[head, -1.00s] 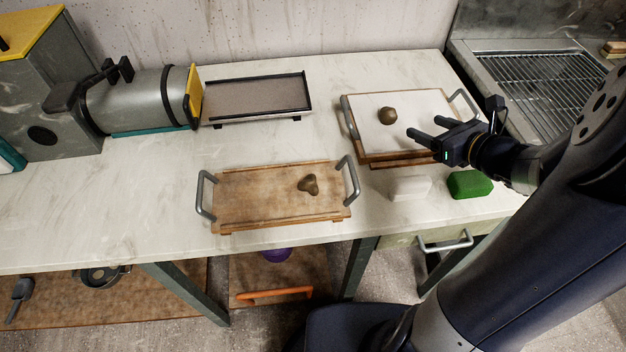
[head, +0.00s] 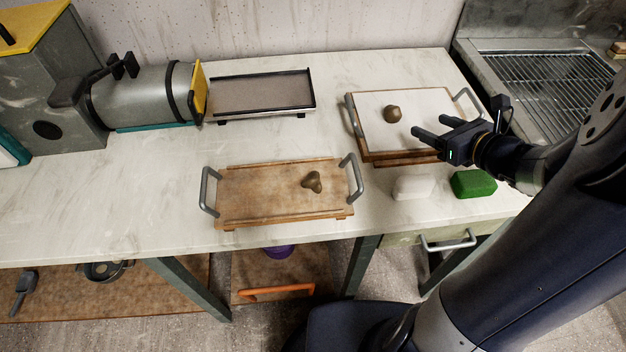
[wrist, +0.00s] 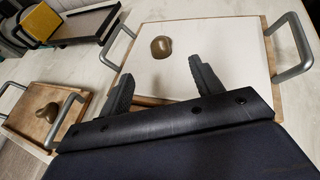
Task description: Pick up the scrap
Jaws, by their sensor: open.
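One brown clay lump (head: 312,181) with a knobbly shape lies on the wooden tray (head: 240,209) at the front middle of the bench. Another, rounder brown lump (head: 392,113) lies on the white-topped tray (head: 378,140) at the back right. I cannot tell which one is the scrap. My gripper (head: 421,141) is open and empty, above the front part of the white-topped tray. In the wrist view the round lump (wrist: 161,47) is beyond and between the fingers, apart from them. The knobbly lump (wrist: 48,112) shows at the left there.
A white block (head: 413,187) and a green block (head: 474,183) lie in front of the white-topped tray. A dark-rimmed tray (head: 262,93) stands beside the grey cylinder machine (head: 140,95). A metal rack (head: 530,85) is at the right. Both handled trays have raised metal handles. The bench's left front is clear.

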